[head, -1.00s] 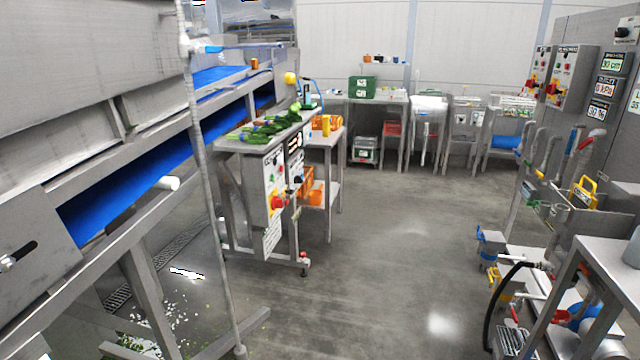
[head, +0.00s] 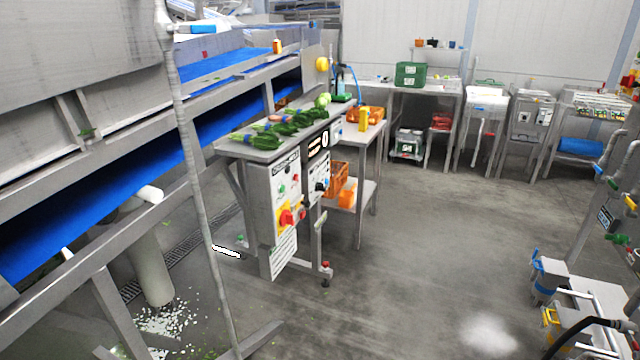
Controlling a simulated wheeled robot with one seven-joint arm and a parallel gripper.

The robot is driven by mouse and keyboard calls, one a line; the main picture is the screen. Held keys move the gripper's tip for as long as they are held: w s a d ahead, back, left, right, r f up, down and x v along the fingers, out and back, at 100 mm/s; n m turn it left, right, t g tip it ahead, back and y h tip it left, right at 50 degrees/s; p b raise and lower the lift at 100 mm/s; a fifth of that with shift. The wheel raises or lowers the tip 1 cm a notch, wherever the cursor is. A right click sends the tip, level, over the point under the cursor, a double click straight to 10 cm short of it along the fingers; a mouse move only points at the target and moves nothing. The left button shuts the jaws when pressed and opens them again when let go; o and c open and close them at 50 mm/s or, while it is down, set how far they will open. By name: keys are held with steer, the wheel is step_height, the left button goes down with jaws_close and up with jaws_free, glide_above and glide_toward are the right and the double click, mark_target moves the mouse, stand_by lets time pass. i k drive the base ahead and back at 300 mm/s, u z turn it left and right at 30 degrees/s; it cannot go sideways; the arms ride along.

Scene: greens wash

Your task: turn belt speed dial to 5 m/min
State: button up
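A grey control box (head: 272,215) hangs on the front of a steel table in the middle of the head view. It carries a red switch on yellow (head: 290,216), small buttons and a label plate. Beside it is a second panel (head: 318,172) with a dark knob (head: 321,186), which may be the belt speed dial; its setting is too small to read. Above that panel a black display (head: 318,144) shows light digits that seem to end in 0. My gripper is not in view.
Leafy greens (head: 268,133) lie on the steel table top (head: 237,145). The blue conveyor belt (head: 110,190) runs along the left, with a thin upright pipe (head: 200,190) in front. Pipework and a blue-topped unit (head: 548,275) stand at right. The floor (head: 420,240) between is open.

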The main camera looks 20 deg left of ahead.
mark_target(319, 187)
steer(key=u, duration=0.45)
steer(key=i, duration=1.15)
steer(key=u, duration=0.6)
steer(key=i, duration=0.35)
steer(key=u, duration=0.15)
